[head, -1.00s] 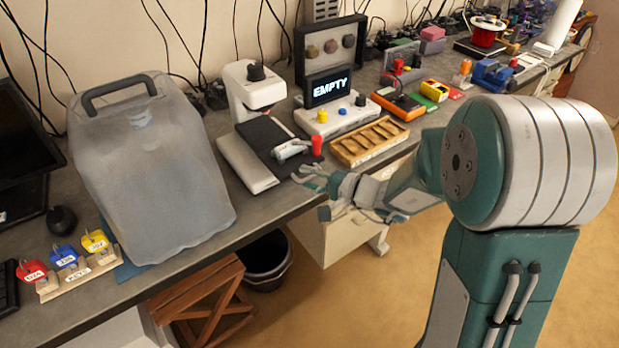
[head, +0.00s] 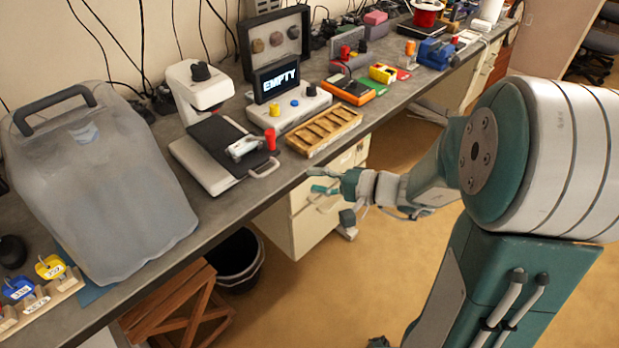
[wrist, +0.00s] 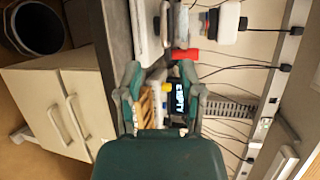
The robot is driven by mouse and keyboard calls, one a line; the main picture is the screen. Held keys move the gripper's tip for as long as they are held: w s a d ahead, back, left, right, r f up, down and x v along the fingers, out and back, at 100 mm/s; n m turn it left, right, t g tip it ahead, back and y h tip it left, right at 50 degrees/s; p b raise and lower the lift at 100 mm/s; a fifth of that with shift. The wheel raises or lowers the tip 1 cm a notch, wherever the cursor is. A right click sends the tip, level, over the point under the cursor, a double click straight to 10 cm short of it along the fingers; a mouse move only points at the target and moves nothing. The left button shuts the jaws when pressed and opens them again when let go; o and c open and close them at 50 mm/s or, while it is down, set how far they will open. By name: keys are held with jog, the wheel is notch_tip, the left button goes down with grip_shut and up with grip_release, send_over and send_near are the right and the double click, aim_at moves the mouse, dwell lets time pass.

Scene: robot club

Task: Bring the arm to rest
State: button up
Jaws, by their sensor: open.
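My gripper (head: 328,181) is at the end of my teal and grey arm, in front of the bench's front edge in the head view. It is empty. In the wrist view my gripper (wrist: 162,80) shows its two fingers apart, with the bench behind them. The wooden slotted tray (head: 324,131) lies on the bench just beyond the gripper, apart from it. My arm is bent, reaching left from the large white and teal shoulder.
The grey bench (head: 207,222) runs along the wall. On it are a translucent jug (head: 105,185), a display reading EMPTY (head: 277,83) and a black-topped device (head: 215,140). Below are white drawers (head: 300,222), a black bin (head: 238,262) and a wooden crate (head: 180,310). Floor is clear to the right.

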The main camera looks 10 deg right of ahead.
jog(key=shift+a, duration=0.1)
dwell(0.3)
jog(key=s+a+r+n+g+h, duration=0.1)
jog(key=s+a+n+g+h, duration=0.15)
jog(key=s, duration=0.35)
jog(key=s+a+r+n+g+h, duration=0.1)
jog(key=s+n+g+h, duration=0.1)
jog(key=s+n+g, duration=0.3)
jog(key=s+d+r+t+h, duration=0.4)
jog(key=s+d+r+h, duration=0.1)
jog(key=s+d+h, duration=0.1)
jog(key=shift+s+d+r+t+h, duration=0.2)
jog(key=shift+d+r+t+h, duration=0.15)
jog(key=shift+d+h, duration=0.75)
jog(key=shift+a, duration=0.25)
dwell(0.6)
